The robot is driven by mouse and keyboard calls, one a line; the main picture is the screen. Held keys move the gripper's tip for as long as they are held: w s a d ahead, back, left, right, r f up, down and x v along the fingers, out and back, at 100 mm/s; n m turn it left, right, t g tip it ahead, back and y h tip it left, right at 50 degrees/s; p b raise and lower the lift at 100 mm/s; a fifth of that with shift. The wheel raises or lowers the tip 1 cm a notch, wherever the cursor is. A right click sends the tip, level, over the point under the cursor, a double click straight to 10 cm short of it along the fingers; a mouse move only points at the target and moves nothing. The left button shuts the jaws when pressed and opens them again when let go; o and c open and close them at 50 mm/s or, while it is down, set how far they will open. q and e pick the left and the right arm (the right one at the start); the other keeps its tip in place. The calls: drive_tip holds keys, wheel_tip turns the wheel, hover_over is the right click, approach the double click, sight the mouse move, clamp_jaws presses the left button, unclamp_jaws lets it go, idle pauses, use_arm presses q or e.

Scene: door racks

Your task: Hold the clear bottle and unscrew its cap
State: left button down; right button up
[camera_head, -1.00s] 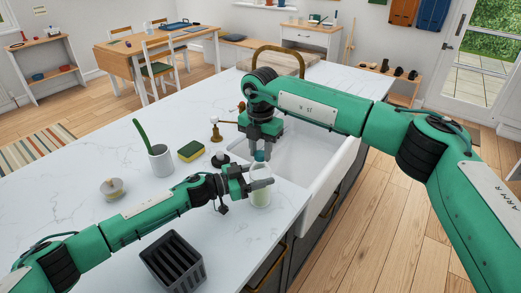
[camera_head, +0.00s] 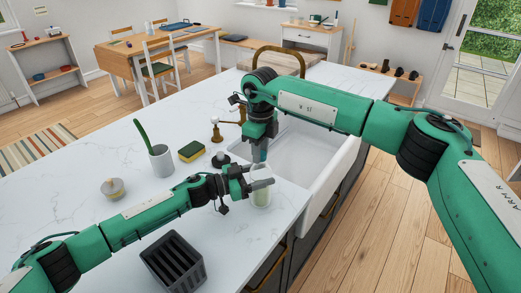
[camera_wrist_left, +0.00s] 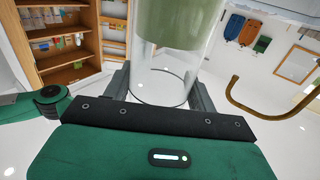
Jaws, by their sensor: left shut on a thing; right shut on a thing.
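The clear bottle (camera_head: 261,198) stands upright at the counter's edge beside the sink. It has a pale green band or contents, also seen large in the left wrist view (camera_wrist_left: 165,75). My left gripper (camera_head: 260,184) is shut around the bottle's body from the left; its two dark fingers flank the clear glass in the wrist view. My right gripper (camera_head: 259,154) points down from above and is shut on the bluish cap at the bottle's top. Its fingers hide most of the cap, so I cannot tell whether the cap is still seated on the neck.
The white sink (camera_head: 297,158) lies just behind and right of the bottle.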

drive_tip(key=n, duration=1.2)
drive_tip(key=shift+d, duration=0.1)
drive_tip(key=n, duration=0.6)
drive_tip(key=shift+n, duration=0.3)
drive_tip(key=n, duration=0.7)
drive_tip(key=shift+r, duration=0.1)
drive_tip(key=o, duration=1.1)
